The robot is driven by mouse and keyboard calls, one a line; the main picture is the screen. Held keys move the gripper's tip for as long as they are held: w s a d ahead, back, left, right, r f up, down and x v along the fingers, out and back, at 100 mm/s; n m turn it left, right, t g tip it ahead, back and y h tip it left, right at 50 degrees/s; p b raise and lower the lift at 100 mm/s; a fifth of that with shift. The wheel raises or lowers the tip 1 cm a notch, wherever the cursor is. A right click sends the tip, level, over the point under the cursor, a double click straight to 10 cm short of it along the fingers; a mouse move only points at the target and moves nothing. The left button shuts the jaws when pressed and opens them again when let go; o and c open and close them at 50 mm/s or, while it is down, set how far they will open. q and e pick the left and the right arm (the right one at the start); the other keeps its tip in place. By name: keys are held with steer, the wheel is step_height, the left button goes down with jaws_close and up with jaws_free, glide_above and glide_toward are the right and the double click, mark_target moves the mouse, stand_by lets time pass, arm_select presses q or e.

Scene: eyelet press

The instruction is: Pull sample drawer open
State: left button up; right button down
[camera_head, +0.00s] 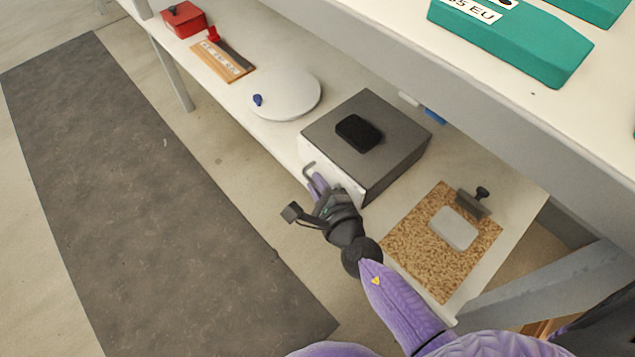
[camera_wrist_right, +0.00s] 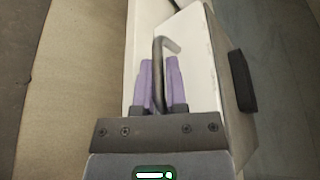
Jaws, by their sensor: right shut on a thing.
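The sample drawer unit (camera_head: 372,138) is a dark grey box with a white front, standing on the lower shelf. Its white front also shows in the right wrist view (camera_wrist_right: 192,60). A bent grey metal handle (camera_wrist_right: 160,62) stands out from that front, and its end shows in the head view (camera_head: 309,168). My right gripper (camera_head: 318,182) is at the front of the box. In the right wrist view its purple fingers (camera_wrist_right: 160,82) are shut on the handle, one on each side. No gap at the drawer front can be made out. My left gripper is not in view.
A black block (camera_head: 358,132) lies on top of the box. A cork mat (camera_head: 415,250) with a pale grey block (camera_head: 454,228) is to the right. A white round plate (camera_head: 290,95) is to the left. Green cases (camera_head: 520,42) sit on the upper shelf. The floor in front is clear.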

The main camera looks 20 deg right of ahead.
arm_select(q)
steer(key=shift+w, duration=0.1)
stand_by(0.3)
arm_select(e)
steer(key=shift+f, duration=0.1)
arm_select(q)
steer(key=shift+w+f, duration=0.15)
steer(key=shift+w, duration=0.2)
